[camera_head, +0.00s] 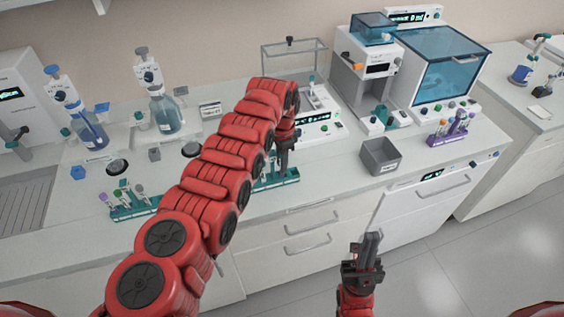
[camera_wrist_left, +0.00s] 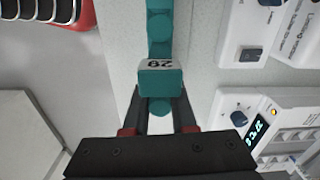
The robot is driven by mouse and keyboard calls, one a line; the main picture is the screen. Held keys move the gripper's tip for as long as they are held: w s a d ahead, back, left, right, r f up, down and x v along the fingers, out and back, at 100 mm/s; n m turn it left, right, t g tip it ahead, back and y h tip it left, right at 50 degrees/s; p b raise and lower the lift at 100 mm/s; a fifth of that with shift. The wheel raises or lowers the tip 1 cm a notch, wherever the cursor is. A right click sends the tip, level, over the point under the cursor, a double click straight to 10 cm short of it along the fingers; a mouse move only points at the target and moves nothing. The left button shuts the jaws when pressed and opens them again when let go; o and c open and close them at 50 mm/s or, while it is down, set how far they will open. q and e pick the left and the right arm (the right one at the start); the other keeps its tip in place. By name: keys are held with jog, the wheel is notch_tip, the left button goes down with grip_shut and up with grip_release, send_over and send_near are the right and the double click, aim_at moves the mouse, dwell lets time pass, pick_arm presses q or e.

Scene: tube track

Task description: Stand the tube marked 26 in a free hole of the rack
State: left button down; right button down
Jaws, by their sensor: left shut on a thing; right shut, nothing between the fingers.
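My left gripper (camera_head: 284,158) is shut on a teal tube at the middle teal rack (camera_head: 262,185). In the left wrist view the fingers (camera_wrist_left: 160,112) close around its round teal part, and a teal tag (camera_wrist_left: 160,78) with a number upside down sits just beyond them. A teal strip runs on behind the tag. I cannot tell whether the tube's lower end is in the rack. My right gripper (camera_head: 370,245) is shut and empty, in front of the counter.
A teal rack (camera_head: 135,210) with several tubes stands at the left, and a purple rack (camera_head: 436,141) with tubes at the right. A grey bin (camera_head: 381,157) stands right of the middle rack. A white device (camera_head: 318,128) is behind it. The counter's front strip is mostly clear.

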pick_arm(q)
jog(key=shift+f, duration=0.25)
jog(key=c, duration=0.7)
grip_release()
jog(key=shift+o, duration=0.2)
notch_tip(320, 180, up, 9)
jog(key=b, duration=0.3)
jog(key=shift+d+f, duration=0.1)
jog(key=shift+f, duration=0.05)
notch_tip(320, 180, up, 9)
jog(key=p, duration=0.6)
jog(key=shift+f+p, duration=0.15)
jog(key=shift+p, duration=0.15)
